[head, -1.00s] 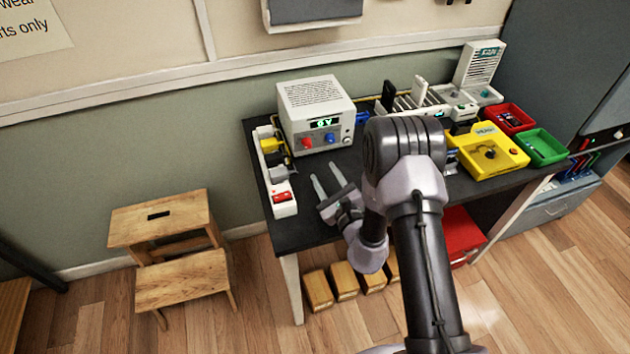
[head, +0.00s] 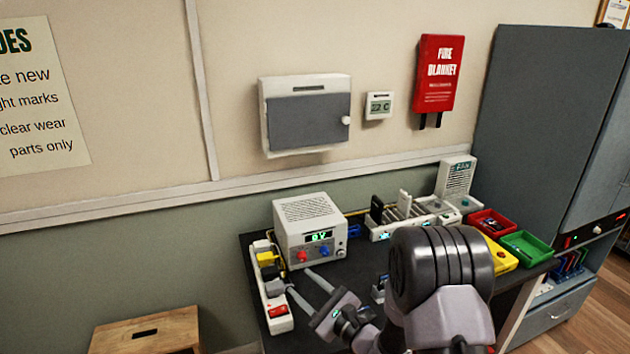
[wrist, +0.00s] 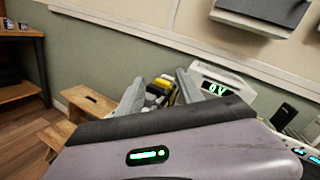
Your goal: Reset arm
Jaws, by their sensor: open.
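My gripper (head: 306,291) is above the left part of the dark workbench (head: 372,262) in the head view, its two grey fingers spread and nothing between them. The fingertips point toward the power strip and the white power supply (head: 308,222), which has a green display. In the wrist view my gripper (wrist: 158,88) shows its two fingers apart, with the power supply (wrist: 225,84) beyond the right finger. My arm hides the front right of the bench and part of the yellow tray (head: 502,260).
A white power strip (head: 275,298) with plugs lies along the bench's left edge. A rack (head: 405,210) with phones, a red tray (head: 492,222) and a green tray (head: 527,246) stand to the right. A wooden step stool (head: 146,332) is on the floor at left. A grey cabinet (head: 545,130) borders the right.

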